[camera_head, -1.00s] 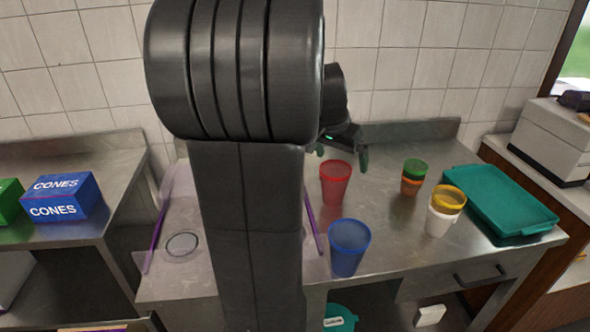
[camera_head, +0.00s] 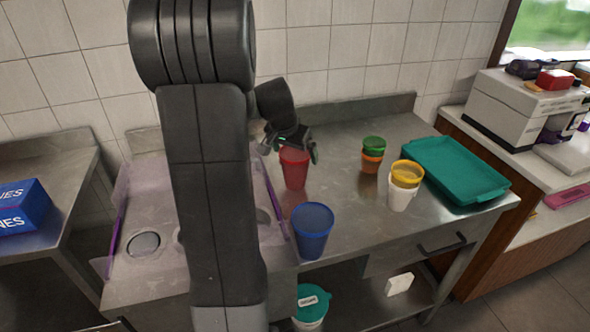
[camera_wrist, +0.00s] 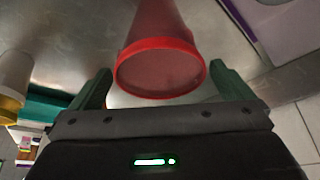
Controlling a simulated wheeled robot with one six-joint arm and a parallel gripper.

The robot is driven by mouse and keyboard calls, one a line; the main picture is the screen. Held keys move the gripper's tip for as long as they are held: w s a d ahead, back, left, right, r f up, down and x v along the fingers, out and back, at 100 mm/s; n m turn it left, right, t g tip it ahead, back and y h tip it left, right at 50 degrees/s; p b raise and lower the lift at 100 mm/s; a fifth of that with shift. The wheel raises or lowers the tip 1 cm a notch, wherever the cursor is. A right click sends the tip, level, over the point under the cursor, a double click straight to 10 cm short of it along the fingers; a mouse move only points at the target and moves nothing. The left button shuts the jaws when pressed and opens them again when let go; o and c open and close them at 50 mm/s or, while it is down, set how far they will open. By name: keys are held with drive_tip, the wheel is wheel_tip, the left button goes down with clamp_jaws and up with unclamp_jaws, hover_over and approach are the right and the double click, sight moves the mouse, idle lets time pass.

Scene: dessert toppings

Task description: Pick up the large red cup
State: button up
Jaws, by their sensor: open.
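The large red cup (camera_head: 295,169) stands upright on the metal counter in the head view. In the wrist view the red cup (camera_wrist: 160,62) has its rim toward me, between and just ahead of the two green fingers. My gripper (camera_head: 291,152) is at the cup's top in the head view, one finger to each side. In the wrist view my gripper (camera_wrist: 160,88) is open, with gaps between the fingers and the cup's rim. The cup's far end runs out of the wrist view at the top.
A blue cup (camera_head: 312,232) stands in front of the red cup. To the right are an orange cup (camera_head: 371,163) with a green one, a white cup (camera_head: 400,198) with a yellow one, and a teal tray (camera_head: 470,190). A clear purple-edged guard (camera_head: 117,225) stands left.

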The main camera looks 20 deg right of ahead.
sight(297, 156)
drive_tip(key=shift+x, duration=1.65)
drive_tip(key=c, duration=0.9)
drive_tip(key=shift+r, duration=0.1)
